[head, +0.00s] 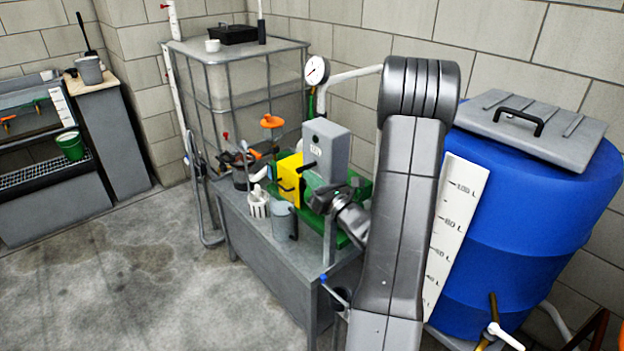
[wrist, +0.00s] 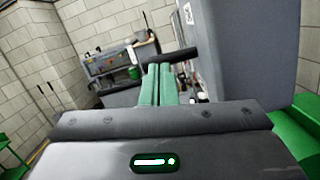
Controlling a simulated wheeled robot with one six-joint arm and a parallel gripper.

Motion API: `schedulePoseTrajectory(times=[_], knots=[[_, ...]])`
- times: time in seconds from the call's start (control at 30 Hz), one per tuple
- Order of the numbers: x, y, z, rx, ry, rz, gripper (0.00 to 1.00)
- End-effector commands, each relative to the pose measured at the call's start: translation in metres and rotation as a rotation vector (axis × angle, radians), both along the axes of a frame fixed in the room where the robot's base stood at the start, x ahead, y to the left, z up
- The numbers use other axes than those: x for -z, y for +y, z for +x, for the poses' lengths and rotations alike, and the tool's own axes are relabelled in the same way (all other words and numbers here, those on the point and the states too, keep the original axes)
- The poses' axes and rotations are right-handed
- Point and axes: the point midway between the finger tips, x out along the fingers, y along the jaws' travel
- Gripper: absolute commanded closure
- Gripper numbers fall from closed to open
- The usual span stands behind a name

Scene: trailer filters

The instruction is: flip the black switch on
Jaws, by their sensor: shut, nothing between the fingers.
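The black switch is a short dark lever (head: 308,167) on the left side of a grey box (head: 328,148) on the green-topped bench. In the wrist view the lever (wrist: 174,55) runs across just beyond my fingertips, with the grey box (wrist: 245,50) to its right. My gripper (head: 312,181) is close below the lever in the head view. Its green fingers (wrist: 158,70) are pressed together and hold nothing. I cannot tell whether the fingertips touch the lever.
A yellow box (head: 290,178) stands left of the grey box. A grey jug (head: 284,221) and a white basket (head: 258,203) stand on the grey bench (head: 262,248). A blue tank (head: 530,215) stands at the right. Floor at the left (head: 100,270) is clear.

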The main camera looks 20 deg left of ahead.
Motion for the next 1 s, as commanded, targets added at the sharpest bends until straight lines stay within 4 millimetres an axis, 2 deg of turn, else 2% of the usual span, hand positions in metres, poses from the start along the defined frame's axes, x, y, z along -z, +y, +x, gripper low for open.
schedulePoseTrajectory(times=[0.27,1.0], knots=[[-0.0033,0.0006,-0.0008,0.000,0.058,0.033,1.00],[-0.0076,0.0009,-0.0013,-0.001,0.055,0.033,1.00]])
